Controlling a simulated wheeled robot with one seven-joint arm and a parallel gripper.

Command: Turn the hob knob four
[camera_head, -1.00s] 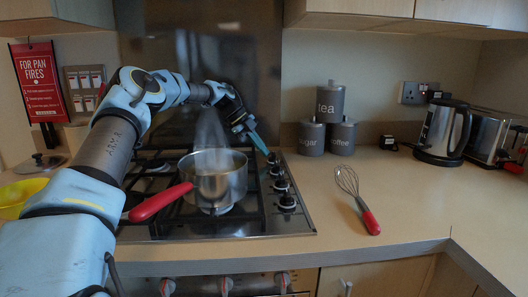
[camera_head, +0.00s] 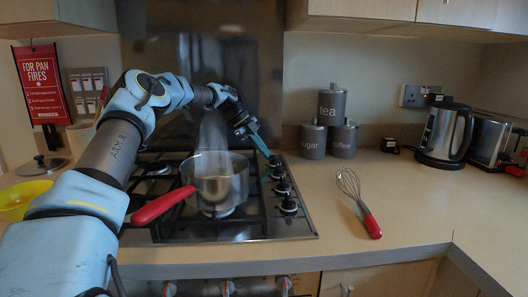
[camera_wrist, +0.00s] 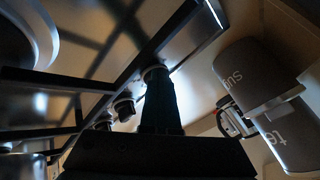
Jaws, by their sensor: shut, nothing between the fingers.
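The hob (camera_head: 300,225) has a row of several dark knobs down its right side. The rearmost knob (camera_head: 274,160) is at the tip of my gripper (camera_head: 267,154), whose pale blue fingers are shut and empty. In the wrist view, my gripper (camera_wrist: 160,85) points at a knob (camera_wrist: 154,71), whose top shows just past the fingertips; I cannot tell if they touch. Other knobs (camera_head: 279,187) run forward from there, the front one (camera_head: 288,205) nearest the hob's front edge. No numbers are readable on the knobs, so I cannot tell which is four.
A steaming saucepan (camera_head: 218,181) with a red handle (camera_head: 163,205) stands on the hob, beside my arm. A whisk (camera_head: 359,203) lies on the worktop to the right. Tea, sugar and coffee canisters (camera_head: 332,105) stand behind. A kettle (camera_head: 443,132) and toaster (camera_head: 487,139) are far right.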

